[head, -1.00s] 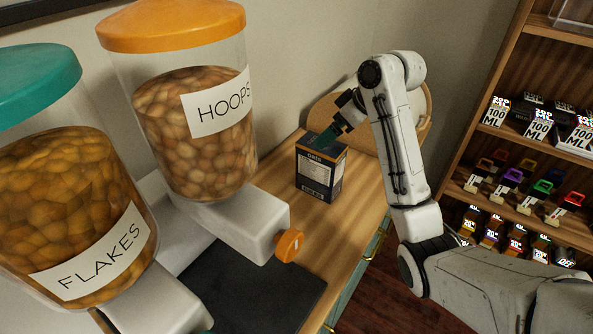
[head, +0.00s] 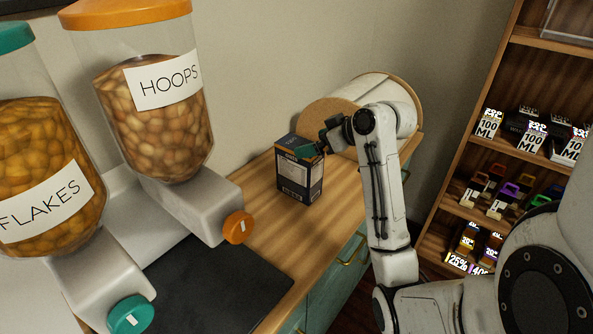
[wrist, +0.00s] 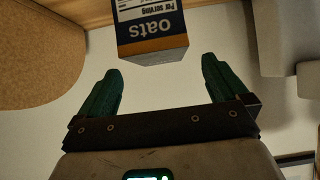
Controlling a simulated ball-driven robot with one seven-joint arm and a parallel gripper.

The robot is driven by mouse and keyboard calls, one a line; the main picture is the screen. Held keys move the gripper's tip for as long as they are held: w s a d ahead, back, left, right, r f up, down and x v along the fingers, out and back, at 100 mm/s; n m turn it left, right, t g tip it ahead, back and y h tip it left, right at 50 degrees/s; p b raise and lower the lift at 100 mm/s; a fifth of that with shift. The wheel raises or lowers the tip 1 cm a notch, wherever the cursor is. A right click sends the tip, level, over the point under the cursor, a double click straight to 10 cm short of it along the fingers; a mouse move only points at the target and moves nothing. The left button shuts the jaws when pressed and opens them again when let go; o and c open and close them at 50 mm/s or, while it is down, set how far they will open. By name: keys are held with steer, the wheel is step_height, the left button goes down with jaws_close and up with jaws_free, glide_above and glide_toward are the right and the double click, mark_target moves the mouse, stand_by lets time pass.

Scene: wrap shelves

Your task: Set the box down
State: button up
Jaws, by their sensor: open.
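A dark blue box (head: 299,171) with an orange-brown band and a pale panel stands upright on the wooden counter in the head view. In the wrist view the box (wrist: 151,29) reads "oats" and shows upside down at the top. My gripper (head: 313,151) is beside the upper right of the box in the head view. In the wrist view my gripper (wrist: 162,82) has its two green fingers wide apart with nothing between them. The box lies beyond the fingertips, clear of both.
Hoops (head: 150,110) and flakes (head: 45,175) dispensers stand left of the box. A dark mat (head: 215,285) lies in front of them. A large roll with a round wooden end (head: 325,119) is behind my gripper. Shelves of small goods (head: 510,130) stand at right. Bare counter (head: 262,205) surrounds the box front.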

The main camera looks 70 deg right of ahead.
mark_target(300, 144)
steer(key=shift+p+x, duration=0.45)
steer(key=shift+x, duration=2.85)
steer(key=shift+d, duration=0.1)
steer(key=shift+c, duration=0.3)
steer(key=c, duration=1.7)
jaws_close()
